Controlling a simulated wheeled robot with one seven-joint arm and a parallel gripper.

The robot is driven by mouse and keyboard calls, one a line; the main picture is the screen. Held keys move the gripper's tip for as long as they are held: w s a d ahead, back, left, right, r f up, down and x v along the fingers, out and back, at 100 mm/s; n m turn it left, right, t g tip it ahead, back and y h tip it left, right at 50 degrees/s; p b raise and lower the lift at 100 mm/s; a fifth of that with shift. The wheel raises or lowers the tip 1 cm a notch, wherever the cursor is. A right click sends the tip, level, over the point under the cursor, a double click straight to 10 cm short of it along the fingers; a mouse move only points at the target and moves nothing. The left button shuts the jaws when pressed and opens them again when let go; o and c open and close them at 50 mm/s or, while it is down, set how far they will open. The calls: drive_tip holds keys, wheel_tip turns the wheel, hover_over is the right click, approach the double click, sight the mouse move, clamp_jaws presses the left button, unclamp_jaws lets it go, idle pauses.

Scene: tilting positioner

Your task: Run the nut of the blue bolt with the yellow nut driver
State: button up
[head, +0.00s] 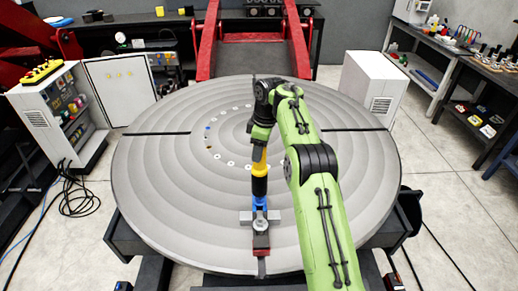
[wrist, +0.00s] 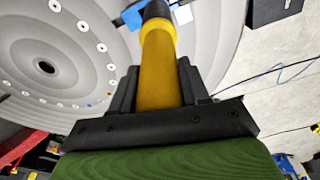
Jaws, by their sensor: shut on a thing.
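My gripper (head: 258,146) is shut on the yellow nut driver (head: 259,162), which hangs upright, black end down, over the front part of the round grey table (head: 150,200). In the wrist view the yellow handle (wrist: 160,75) sits between the two dark fingers of my gripper (wrist: 158,88). Straight below the driver's black lower part is a blue part (head: 260,203), apparently the blue bolt. In the wrist view a blue part (wrist: 132,16) shows beside the driver's black collar. The driver's tip and the nut are hidden, so I cannot tell whether they touch.
A grey clamp block (head: 246,217) with a red part (head: 261,241) stands at the table's front, right by the blue part. A ring of small holes (head: 231,165) lies left of my arm. White cabinets (head: 58,112) stand left and right. The table's left side is clear.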

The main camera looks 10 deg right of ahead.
drive_tip(key=shift+f+b, duration=1.8)
drive_tip(key=shift+f, duration=0.75)
drive_tip(key=shift+r, duration=0.1)
drive_tip(key=shift+s+f, duration=0.15)
drive_tip(key=shift+f, duration=0.2)
